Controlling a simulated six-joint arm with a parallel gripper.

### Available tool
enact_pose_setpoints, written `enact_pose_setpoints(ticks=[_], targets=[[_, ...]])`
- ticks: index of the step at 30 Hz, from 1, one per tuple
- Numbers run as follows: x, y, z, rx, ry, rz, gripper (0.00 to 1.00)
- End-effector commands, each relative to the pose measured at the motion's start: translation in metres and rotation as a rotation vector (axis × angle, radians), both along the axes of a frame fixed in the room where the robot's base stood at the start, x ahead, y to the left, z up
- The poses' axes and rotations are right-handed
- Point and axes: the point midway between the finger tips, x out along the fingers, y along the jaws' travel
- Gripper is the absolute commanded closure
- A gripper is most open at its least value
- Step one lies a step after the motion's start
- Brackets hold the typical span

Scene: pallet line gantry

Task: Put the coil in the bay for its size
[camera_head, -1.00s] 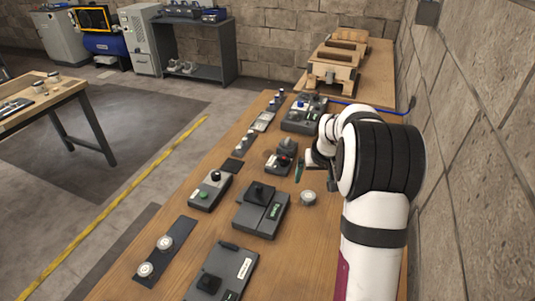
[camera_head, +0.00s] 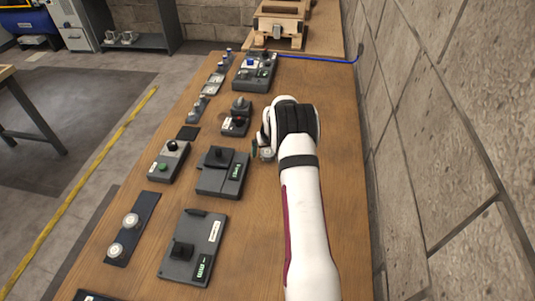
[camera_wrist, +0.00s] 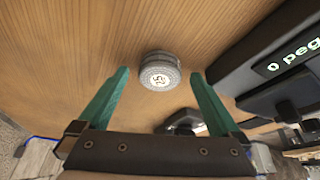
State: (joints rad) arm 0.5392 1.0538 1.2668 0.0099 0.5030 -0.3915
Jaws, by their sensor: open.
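A round grey coil with a white label that seems to read 25 (camera_wrist: 160,72) stands on the wooden table in the wrist view. My gripper (camera_wrist: 159,76) is open, with one teal finger on each side of the coil's position in the picture; I cannot tell the gap in depth. In the head view my gripper (camera_head: 262,149) is low over the table, right of a dark device with a green display (camera_head: 235,176), and largely covers the coil. Two similar round pieces, (camera_head: 131,220) and (camera_head: 115,250), sit on a dark strip (camera_head: 146,205) at the left edge.
Small pieces line the back left. A stone wall (camera_head: 440,130) bounds the right.

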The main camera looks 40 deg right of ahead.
Motion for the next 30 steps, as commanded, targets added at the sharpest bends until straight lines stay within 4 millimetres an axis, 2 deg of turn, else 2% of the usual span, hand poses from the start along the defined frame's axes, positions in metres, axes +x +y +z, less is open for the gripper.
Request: enact_pose_setpoints(ticks=[2, 18, 26, 30], targets=[[0.0, 0.0, 0.0, 0.0, 0.0, 0.0, 0.04], [0.0, 0.0, 0.0, 0.0, 0.001, 0.0, 1.0], [0.0, 0.0, 0.002, 0.0, 0.0, 0.0, 1.0], [0.0, 0.0, 0.016, -0.002, -0.001, 0.001, 1.0]])
